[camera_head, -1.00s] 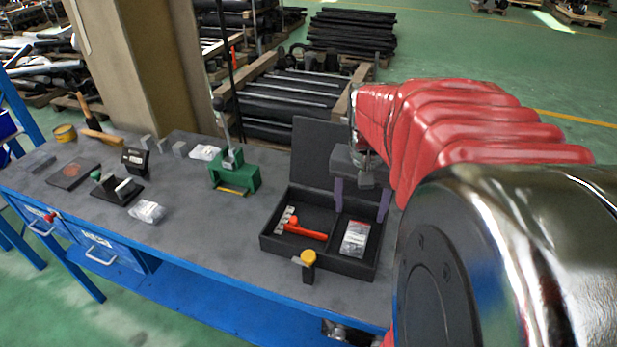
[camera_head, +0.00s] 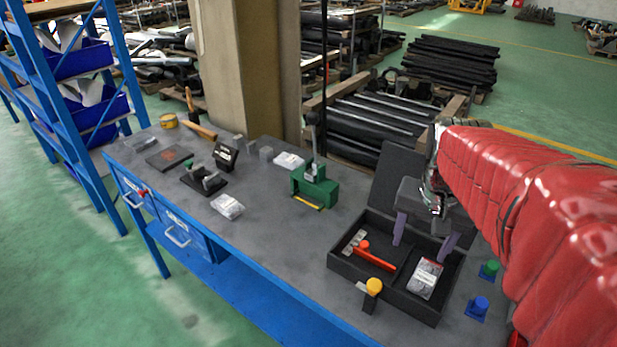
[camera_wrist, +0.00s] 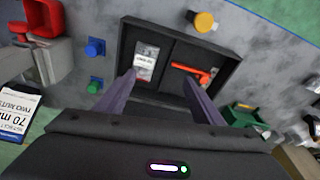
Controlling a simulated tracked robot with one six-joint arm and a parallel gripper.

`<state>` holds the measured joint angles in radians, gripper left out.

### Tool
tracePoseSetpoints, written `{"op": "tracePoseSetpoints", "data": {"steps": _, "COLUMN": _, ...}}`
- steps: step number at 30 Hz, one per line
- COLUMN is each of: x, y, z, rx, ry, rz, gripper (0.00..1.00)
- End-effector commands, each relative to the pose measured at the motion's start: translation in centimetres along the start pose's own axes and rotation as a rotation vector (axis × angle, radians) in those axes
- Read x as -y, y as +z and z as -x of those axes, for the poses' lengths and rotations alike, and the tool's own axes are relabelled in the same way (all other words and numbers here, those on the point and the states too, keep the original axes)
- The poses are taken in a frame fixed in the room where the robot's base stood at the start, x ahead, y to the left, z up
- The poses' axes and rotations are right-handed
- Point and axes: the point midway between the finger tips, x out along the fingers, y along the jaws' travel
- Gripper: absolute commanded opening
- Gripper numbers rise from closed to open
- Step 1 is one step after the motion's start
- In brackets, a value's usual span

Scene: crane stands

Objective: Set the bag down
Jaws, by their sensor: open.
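A small clear bag with a pale label (camera_head: 425,279) lies flat in the right compartment of the open black box (camera_head: 340,266) on the bench. It also shows in the wrist view (camera_wrist: 146,60), in the left compartment there. My gripper (camera_head: 422,243) is over the box's back part, its two purple fingers spread with nothing between them. Two more clear bags lie on the bench, one near the front edge (camera_head: 228,206) and one farther back (camera_head: 289,160).
A red-handled tool (camera_head: 375,258) lies in the box's other compartment. The box's lid (camera_head: 400,185) stands open behind. A yellow-topped piece (camera_head: 373,287), a green knob (camera_head: 489,269) and a blue knob (camera_head: 479,306) stand close by. A green press (camera_head: 315,188) is to the left.

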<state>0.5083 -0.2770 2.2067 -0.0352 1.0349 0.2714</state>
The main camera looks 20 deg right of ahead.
Motion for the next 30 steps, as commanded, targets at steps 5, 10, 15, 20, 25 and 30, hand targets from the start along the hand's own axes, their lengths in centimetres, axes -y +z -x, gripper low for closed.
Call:
{"op": "tracePoseSetpoints", "data": {"steps": 5, "x": 4.1, "y": 3.5, "z": 1.8, "rx": -0.078, "ry": -0.057, "rz": 0.196, "gripper": 0.61}}
{"op": "tracePoseSetpoints", "data": {"steps": 10, "x": 7.0, "y": 7.2, "z": 3.1, "rx": -0.149, "ry": -0.115, "rz": 0.380, "gripper": 0.61}}
{"op": "tracePoseSetpoints", "data": {"steps": 15, "x": 9.3, "y": 11.0, "z": 4.2, "rx": -0.222, "ry": -0.176, "rz": 0.558, "gripper": 0.61}}
{"op": "tracePoseSetpoints", "data": {"steps": 20, "x": 10.5, "y": 13.8, "z": 4.6, "rx": -0.274, "ry": -0.222, "rz": 0.685, "gripper": 0.61}}
{"op": "tracePoseSetpoints", "data": {"steps": 25, "x": 10.9, "y": 14.7, "z": 4.7, "rx": -0.292, "ry": -0.239, "rz": 0.731, "gripper": 0.61}}
{"op": "tracePoseSetpoints", "data": {"steps": 30, "x": 10.9, "y": 14.7, "z": 4.7, "rx": -0.292, "ry": -0.239, "rz": 0.730, "gripper": 0.61}}
